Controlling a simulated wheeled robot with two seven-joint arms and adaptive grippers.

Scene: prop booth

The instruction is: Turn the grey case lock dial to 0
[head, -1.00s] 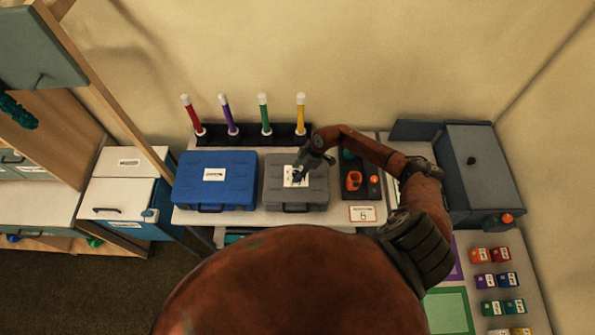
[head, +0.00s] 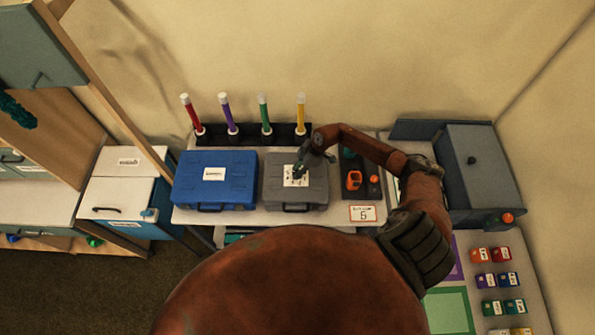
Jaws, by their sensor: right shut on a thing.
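The grey case (head: 318,192) lies closed on the table, with its handle toward me. A white label plate (head: 289,182) with dark marks is on its lid. My right gripper (head: 299,172) reaches down onto the plate from the upper right. It is shut on the dark lock dial at the plate's middle. The gripper covers most of the dial, so its setting cannot be read. My left gripper is not in the head view.
A blue case (head: 235,188) stands left of the grey one. A rack with several coloured tubes (head: 265,115) is behind. An orange device (head: 354,180) and a card reading 6 (head: 362,214) are at the right. A grey box (head: 480,165) stands farther right.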

